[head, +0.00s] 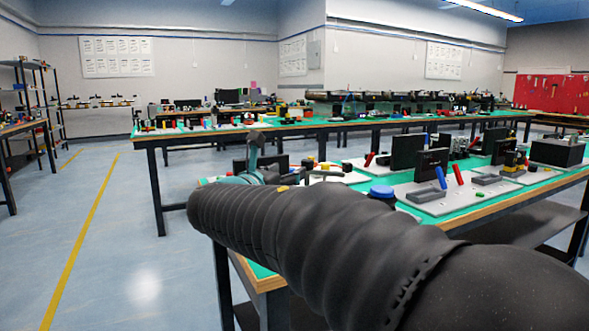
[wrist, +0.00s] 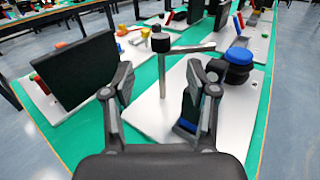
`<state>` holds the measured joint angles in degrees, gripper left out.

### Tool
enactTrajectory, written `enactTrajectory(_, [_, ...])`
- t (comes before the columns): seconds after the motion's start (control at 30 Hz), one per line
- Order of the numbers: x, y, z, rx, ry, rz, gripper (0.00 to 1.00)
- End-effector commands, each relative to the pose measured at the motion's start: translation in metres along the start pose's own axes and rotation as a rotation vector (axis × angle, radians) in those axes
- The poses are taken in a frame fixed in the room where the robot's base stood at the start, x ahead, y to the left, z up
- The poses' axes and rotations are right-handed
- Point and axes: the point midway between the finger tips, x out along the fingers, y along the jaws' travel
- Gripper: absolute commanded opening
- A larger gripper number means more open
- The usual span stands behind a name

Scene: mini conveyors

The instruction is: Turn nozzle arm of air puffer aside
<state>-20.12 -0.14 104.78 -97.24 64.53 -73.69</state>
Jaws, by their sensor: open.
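The air puffer appears in the wrist view as a thin grey post with a black cap (wrist: 160,42). Its light grey nozzle arm (wrist: 194,48) points right from the cap, roughly level. The nozzle arm also shows in the head view (head: 325,174), small, just past my arm. My gripper (wrist: 159,70) is open and empty. In the wrist view its fingers appear on either side of the post, with the nozzle arm above and beyond the right finger. I cannot tell whether anything touches. In the head view my dark sleeved arm hides most of the gripper.
A blue round knob on a black base (wrist: 238,58) stands right of the post on the same white board (wrist: 145,113). A large black panel (wrist: 78,70) stands to the left. The green table's edge (wrist: 60,157) is near. Several other devices stand farther along the table.

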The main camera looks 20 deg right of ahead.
Motion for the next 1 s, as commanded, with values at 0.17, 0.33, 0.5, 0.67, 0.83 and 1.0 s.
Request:
enactTrajectory(0.17, [-0.01, 0.0, 0.0, 0.0, 0.0, 0.0, 0.58])
enactTrajectory(0.33, [-0.011, -0.001, 0.0, 0.0, 0.001, -0.001, 0.58])
enactTrajectory(0.5, [-0.009, -0.002, 0.0, 0.0, 0.0, -0.004, 0.38])
enactTrajectory(0.67, [0.007, -0.014, -0.002, -0.011, 0.006, -0.045, 0.0])
enactTrajectory(0.83, [0.047, -0.037, 0.012, 0.031, 0.019, -0.138, 0.0])
enactTrajectory(1.0, [0.081, -0.07, 0.031, 0.233, 0.089, -0.289, 0.0])
